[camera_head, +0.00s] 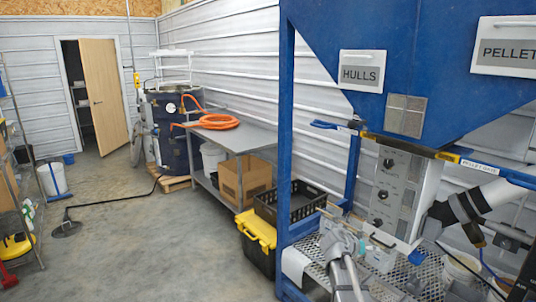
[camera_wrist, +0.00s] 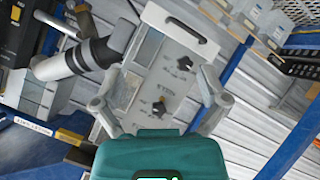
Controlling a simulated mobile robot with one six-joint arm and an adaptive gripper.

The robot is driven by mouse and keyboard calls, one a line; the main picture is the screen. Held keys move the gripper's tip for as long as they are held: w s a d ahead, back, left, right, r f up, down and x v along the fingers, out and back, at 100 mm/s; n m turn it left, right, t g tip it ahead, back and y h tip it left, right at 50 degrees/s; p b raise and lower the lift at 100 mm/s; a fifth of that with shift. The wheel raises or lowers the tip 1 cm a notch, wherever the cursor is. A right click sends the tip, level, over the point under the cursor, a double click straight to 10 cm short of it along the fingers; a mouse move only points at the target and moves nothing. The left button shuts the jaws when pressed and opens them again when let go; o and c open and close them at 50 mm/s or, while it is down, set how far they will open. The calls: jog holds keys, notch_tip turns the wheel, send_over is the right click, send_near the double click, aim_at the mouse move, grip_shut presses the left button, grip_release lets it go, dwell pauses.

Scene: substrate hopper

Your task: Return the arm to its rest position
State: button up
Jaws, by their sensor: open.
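My gripper (camera_wrist: 158,88) shows in the wrist view with its two grey fingers spread apart, and nothing is between them. Its teal body fills the bottom middle of that view. Beyond the fingers is the grey control box (camera_wrist: 172,60) with dark knobs, seen tilted; I see no finger touching it. In the head view the control box (camera_head: 400,195) hangs under the blue hopper (camera_head: 420,50). A grey part of my arm reaches up from the bottom edge there, below and left of the box. My fingers are not clear in the head view.
A perforated metal shelf (camera_head: 412,272) lies under the box, with small items on it. A blue post (camera_head: 287,130) stands to its left. A yellow-lidded bin (camera_head: 257,232), a black crate (camera_head: 310,203) and a metal table (camera_head: 232,136) stand farther left. The left floor is mostly open.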

jog(key=s+a+f+n+g+y, duration=0.2)
jog(key=s+a+f+y, duration=0.2)
jog(key=s+a, duration=0.4)
jog(key=s+a+f+n+g+y, duration=0.3)
jog(key=s+a+f+y, duration=0.2)
jog(key=s, duration=0.8)
jog(key=a+y, duration=0.1)
jog(key=a, duration=0.2)
jog(key=shift+a+g, duration=0.3)
jog(key=shift+a, duration=0.1)
dwell(0.6)
